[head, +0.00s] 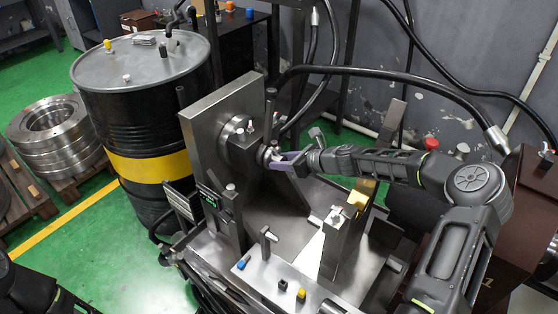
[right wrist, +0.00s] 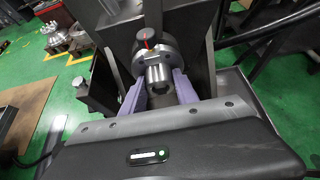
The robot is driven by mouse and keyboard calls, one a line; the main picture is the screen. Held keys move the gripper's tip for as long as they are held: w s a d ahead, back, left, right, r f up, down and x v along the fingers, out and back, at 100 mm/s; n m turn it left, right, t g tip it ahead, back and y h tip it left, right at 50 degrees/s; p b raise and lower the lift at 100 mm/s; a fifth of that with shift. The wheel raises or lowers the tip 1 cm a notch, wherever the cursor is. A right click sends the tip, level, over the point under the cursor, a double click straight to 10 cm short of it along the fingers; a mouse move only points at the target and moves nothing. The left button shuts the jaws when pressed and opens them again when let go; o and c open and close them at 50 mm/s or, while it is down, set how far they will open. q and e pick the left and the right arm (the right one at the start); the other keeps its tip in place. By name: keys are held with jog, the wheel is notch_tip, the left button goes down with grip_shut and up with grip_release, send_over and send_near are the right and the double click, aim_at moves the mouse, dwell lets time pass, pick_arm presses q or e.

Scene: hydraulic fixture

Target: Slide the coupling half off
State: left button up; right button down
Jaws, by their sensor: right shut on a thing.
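The coupling half (right wrist: 158,72) is a short grey metal cylinder with a dark round bore, in front of a round flange (right wrist: 172,53). In the head view the flange and hub (head: 238,143) stand on the face of an upright metal plate (head: 205,118). My right gripper (head: 274,157) reaches in from the right. Its two purple fingers lie on either side of the coupling half in the right wrist view and are shut on it. Whether the coupling half touches the flange cannot be told. My left gripper is not in view.
A dark knob with a red mark (right wrist: 147,38) sits on top of the flange. A post with a yellow block (head: 357,200) stands on the fixture in front of my right arm. A black drum (head: 140,110) stands at left. Black hoses (head: 400,75) arch behind.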

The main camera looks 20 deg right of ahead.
jog(key=shift+r, duration=0.1)
dwell(0.5)
jog(key=s+d+p, duration=0.1)
jog(key=s+d, duration=0.3)
jog(key=s, duration=0.3)
dwell(0.9)
